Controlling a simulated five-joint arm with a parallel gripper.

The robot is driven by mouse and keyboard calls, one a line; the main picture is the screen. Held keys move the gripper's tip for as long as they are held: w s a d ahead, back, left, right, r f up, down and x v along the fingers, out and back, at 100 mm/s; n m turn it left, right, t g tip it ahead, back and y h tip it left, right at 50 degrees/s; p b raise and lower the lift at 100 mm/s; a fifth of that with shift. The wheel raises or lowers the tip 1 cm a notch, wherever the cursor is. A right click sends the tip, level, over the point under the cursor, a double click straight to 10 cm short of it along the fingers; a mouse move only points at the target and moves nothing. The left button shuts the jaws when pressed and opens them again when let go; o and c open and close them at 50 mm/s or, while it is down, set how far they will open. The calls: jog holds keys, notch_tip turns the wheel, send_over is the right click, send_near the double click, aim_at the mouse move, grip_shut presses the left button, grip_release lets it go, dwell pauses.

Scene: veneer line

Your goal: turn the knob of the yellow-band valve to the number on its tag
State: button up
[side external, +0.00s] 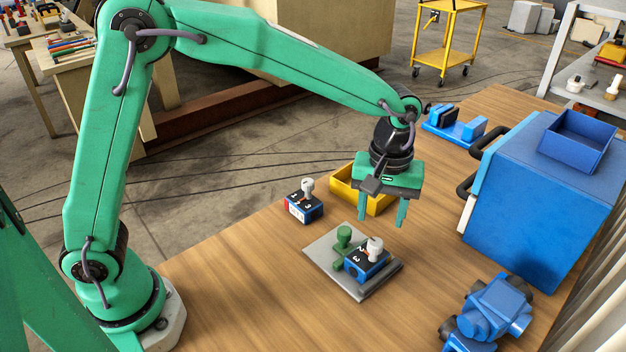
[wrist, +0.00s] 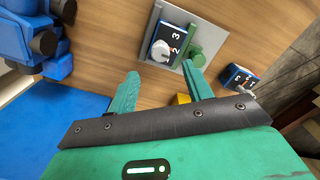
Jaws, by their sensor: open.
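A small blue valve box (side external: 367,264) with a black numbered top and a pale knob (side external: 375,245) stands on a grey plate (side external: 322,252), beside a green clamp (side external: 343,238). It also shows in the wrist view (wrist: 172,45), where digits 2 and 3 are readable. A second blue valve box (side external: 304,208) with a pale knob stands on the bench to the left; red and white show on its side. I cannot make out a yellow band or a tag number on either. My gripper (side external: 381,222) is open and empty, above and behind the plate.
A yellow tray (side external: 343,190) lies behind the plate, under my gripper. A large blue cabinet (side external: 545,205) with a blue bin (side external: 577,142) stands at right. Blue fittings (side external: 493,308) lie at front right. The wooden bench front is clear.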

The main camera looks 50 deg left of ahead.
aim_at(376, 242)
jog(key=shift+f, duration=3.45)
jog(key=shift+c, duration=0.4)
jog(key=c, duration=0.9)
jog(key=shift+m, duration=0.4)
jog(key=m, duration=0.9)
